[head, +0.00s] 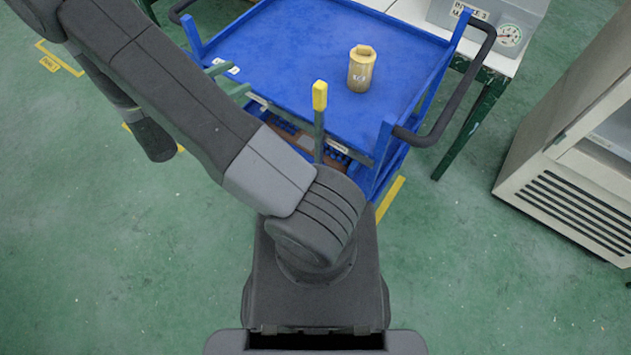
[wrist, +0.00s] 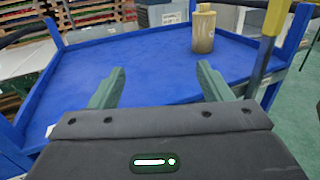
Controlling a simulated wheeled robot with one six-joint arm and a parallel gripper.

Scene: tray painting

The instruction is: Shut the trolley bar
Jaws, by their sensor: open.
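The blue trolley (head: 290,45) stands in front of me, its top tray bare except for one container. The trolley bar (head: 319,125) is a grey-green bar with a yellow end, standing upright at the near side of the trolley. Its lower end is hidden behind my arm. In the wrist view the bar (wrist: 274,35) shows at the right, close to the camera and tilted. My gripper (head: 228,80) is over the left part of the near edge, left of the bar and apart from it. In the wrist view its fingers (wrist: 160,85) are wide apart with nothing between them.
A tan canister (head: 361,70) stands on the trolley's top tray. Black handles (head: 450,105) stick out at the trolley's sides. A grey box with a gauge (head: 500,22) sits on a table behind at right. A pale cabinet (head: 580,150) stands right. Green floor is free around.

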